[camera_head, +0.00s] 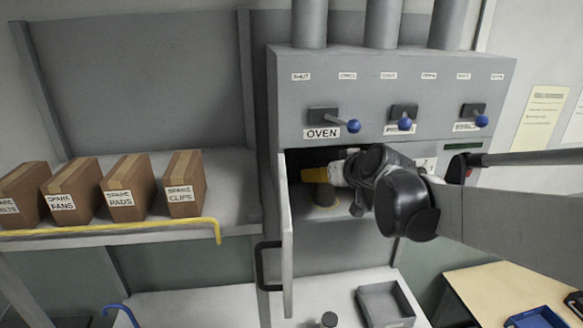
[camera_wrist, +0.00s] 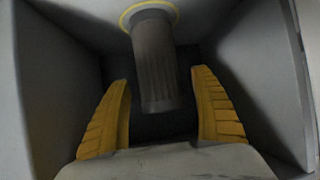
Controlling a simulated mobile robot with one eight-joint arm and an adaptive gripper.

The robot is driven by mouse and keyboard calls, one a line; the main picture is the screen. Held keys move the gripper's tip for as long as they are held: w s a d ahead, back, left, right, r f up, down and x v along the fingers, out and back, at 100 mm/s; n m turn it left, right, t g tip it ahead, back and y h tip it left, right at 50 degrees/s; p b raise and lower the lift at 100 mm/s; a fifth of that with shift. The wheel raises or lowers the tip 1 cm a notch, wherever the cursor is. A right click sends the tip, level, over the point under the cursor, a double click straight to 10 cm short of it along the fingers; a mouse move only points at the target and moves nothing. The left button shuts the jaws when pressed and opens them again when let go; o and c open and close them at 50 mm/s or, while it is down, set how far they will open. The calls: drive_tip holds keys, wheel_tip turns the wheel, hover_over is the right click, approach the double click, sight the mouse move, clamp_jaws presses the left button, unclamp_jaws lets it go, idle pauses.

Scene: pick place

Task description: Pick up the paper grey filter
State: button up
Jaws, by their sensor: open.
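A grey ribbed cylinder, which looks like the paper grey filter (camera_wrist: 155,62), stands in an open compartment with a yellow ring (camera_wrist: 133,9) around its far end. In the wrist view its near end lies between the two yellow fingers of my gripper (camera_wrist: 161,84). The fingers are spread, with a visible gap on both sides. In the head view my gripper (camera_head: 315,175) reaches into the compartment from the right. A grey round part of the filter (camera_head: 325,196) shows just below the fingers; the rest is hidden by them.
The compartment's door (camera_head: 286,235) hangs open on the left, close to my gripper. Blue-knobbed levers (camera_head: 353,126) stick out above the opening. Boxes (camera_head: 130,188) stand on a shelf at left. A grey tray (camera_head: 367,312) lies below.

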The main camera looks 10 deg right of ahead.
drive_tip(key=shift+s, duration=0.15)
drive_tip(key=shift+c, duration=1)
drive_tip(key=c, duration=1.2)
drive_tip(key=shift+r, duration=0.15)
